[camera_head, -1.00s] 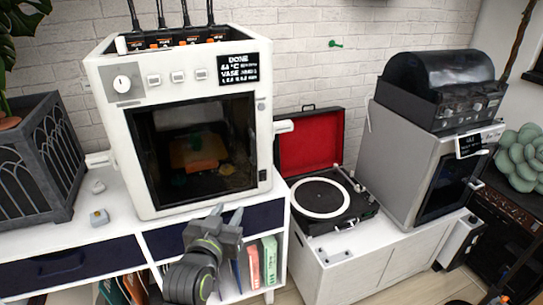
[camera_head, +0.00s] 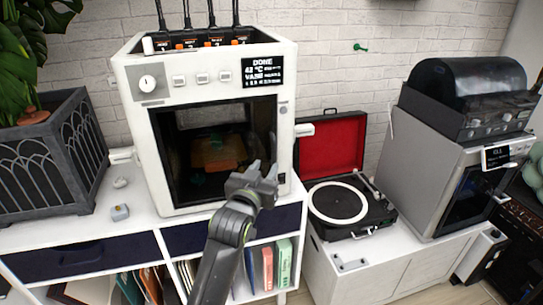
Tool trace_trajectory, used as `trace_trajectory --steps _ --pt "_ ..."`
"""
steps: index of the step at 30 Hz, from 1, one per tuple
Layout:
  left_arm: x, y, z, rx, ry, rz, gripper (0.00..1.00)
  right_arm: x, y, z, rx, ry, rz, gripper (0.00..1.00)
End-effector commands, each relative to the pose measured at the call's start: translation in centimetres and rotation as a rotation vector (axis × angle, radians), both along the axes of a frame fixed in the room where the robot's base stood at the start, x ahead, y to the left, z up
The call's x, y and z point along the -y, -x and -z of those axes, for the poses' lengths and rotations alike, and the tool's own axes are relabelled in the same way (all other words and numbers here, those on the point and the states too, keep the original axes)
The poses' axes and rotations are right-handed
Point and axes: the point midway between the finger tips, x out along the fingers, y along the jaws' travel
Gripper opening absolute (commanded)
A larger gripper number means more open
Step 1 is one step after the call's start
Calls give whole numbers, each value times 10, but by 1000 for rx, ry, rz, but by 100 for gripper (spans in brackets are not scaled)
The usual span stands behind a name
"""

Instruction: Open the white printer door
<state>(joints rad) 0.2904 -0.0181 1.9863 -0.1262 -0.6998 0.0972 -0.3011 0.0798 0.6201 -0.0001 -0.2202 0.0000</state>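The white printer (camera_head: 161,120) stands on the white cabinet, with a dark glass door (camera_head: 187,160) in a white frame on its front. The door looks closed. Through the glass I see an orange-brown plate with a small green thing on it. A white handle-like piece (camera_head: 305,130) juts out at the printer's right side. My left gripper (camera_head: 262,172) is in front of the door's lower right part, its two fingers pointing up and apart with nothing between them. I cannot tell whether it touches the door. My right gripper is not in view.
A record player (camera_head: 338,201) with a raised red lid stands right of the printer. A grey printer (camera_head: 428,150) stands further right. A dark planter (camera_head: 50,160) is at the left. Small parts (camera_head: 120,212) lie on the white cabinet top (camera_head: 85,232). Books fill the shelf below.

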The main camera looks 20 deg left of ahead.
Motion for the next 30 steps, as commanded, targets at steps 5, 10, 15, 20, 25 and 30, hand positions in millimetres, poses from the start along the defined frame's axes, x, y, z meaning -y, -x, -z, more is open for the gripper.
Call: trace_trajectory --steps 5,10,15,20,25,30 --pt "0 -30 -1 -1 -1 1 33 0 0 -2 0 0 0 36" --pt "0 -49 0 0 -1 0 33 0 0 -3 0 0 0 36" --pt "0 -59 0 0 0 0 33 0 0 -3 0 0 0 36" --pt "0 -61 0 0 1 0 33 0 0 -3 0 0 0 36" --pt "0 -61 0 0 1 0 33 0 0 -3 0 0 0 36" --pt "0 -61 0 0 1 0 12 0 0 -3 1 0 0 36"
